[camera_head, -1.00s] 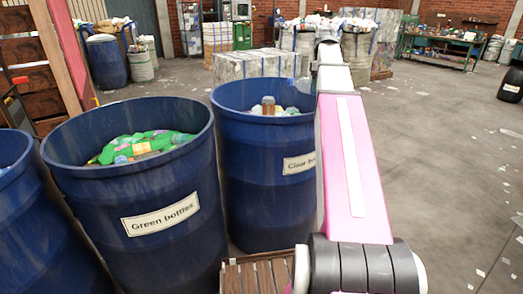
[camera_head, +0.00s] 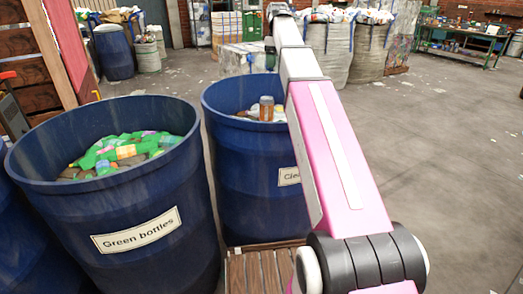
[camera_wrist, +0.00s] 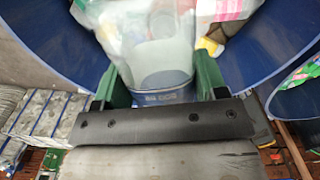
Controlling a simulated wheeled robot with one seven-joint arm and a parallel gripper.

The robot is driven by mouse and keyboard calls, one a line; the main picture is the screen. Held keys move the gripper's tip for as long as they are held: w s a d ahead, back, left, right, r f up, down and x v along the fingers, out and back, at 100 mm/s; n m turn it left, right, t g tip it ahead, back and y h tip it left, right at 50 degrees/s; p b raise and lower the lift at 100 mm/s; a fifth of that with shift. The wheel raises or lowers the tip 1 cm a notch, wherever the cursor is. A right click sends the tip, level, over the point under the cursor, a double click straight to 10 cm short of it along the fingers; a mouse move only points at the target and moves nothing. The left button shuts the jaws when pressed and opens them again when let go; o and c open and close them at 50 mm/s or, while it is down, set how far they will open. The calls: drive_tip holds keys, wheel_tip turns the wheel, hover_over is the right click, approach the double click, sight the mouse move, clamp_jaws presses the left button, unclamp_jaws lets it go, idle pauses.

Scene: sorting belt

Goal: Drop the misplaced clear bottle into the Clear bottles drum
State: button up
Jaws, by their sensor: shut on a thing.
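The Clear bottles drum (camera_head: 245,175) is a large blue open drum right of the Green bottles drum. My arm covers the right part of its label and rim. In the wrist view, my gripper (camera_wrist: 160,92) has green fingers on both sides of a clear, see-through bottle (camera_wrist: 165,60) and is shut on it. Blue drum wall (camera_wrist: 65,35) shows on both sides of the bottle, with pale and coloured contents beyond it. In the head view, the gripper and held bottle are not clearly visible. A brown bottle (camera_head: 266,108) stands among the drum's contents.
The Green bottles drum (camera_head: 130,215) stands close on the left, filled with green bottles and some brown pieces. A wooden slatted surface (camera_head: 262,270) lies in front of the Clear bottles drum. The floor at right is open.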

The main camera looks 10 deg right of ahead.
drive_tip(key=shift+w+a+f, duration=0.15)
drive_tip(key=shift+a+f, duration=0.05)
drive_tip(key=shift+f, duration=2.8)
drive_tip(key=o, duration=1)
wheel_tip(320, 180, up, 11)
drive_tip(key=shift+f, duration=0.1)
